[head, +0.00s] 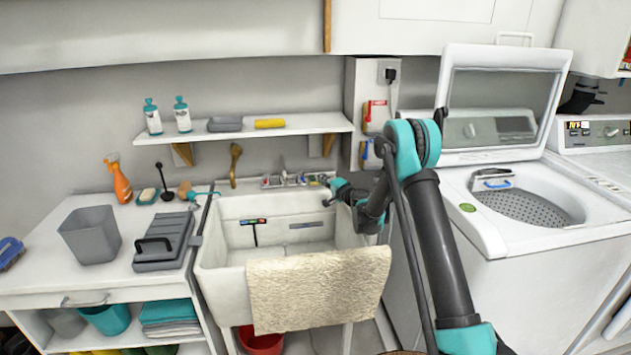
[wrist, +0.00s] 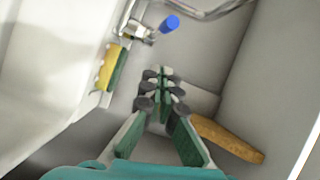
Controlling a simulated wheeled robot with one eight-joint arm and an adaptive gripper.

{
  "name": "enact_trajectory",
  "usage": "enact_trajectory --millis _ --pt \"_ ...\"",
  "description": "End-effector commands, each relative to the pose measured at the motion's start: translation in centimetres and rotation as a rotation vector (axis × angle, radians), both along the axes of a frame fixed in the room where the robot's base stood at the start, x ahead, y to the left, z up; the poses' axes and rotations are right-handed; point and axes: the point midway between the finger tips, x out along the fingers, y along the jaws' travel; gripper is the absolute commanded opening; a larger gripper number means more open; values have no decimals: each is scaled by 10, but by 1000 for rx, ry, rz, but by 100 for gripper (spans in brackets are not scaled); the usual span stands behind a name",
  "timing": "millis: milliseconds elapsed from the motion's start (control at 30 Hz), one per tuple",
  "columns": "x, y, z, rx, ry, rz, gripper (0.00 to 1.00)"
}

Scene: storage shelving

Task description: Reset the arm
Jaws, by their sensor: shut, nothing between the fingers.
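My arm rises from the lower right in the head view, bends at a teal elbow, and reaches down to the left over the right side of the sink (head: 222,270). My gripper (head: 330,182) is near the taps at the sink's back right; its fingers are small and hard to make out there. In the wrist view my gripper (wrist: 160,76) has its dark-padded fingertips together with nothing between them. A yellow and green sponge (wrist: 112,67) lies to their left, and a blue-capped part (wrist: 169,24) is above them. A brown, wood-like piece (wrist: 228,139) is at lower right. None is held.
A beige towel (head: 318,290) hangs over the sink's front. A wall shelf (head: 290,124) is above the sink. A washer (head: 490,235) with its lid (head: 500,100) up stands right of my arm. A counter with a grey bin (head: 90,236) is left.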

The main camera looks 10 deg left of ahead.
Motion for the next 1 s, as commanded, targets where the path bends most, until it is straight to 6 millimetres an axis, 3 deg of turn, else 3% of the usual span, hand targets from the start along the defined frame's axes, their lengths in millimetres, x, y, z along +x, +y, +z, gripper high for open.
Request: enact_trajectory --millis 33,300,567,767,1000 --pt "-13 -6 1 0 0 2 0" --pt "-56 -36 4 0 0 1 0" --pt "-74 -49 6 -5 0 2 0" --pt "-96 -63 28 -105 -14 31 0" --pt "-154 -99 56 -344 -17 92 0"
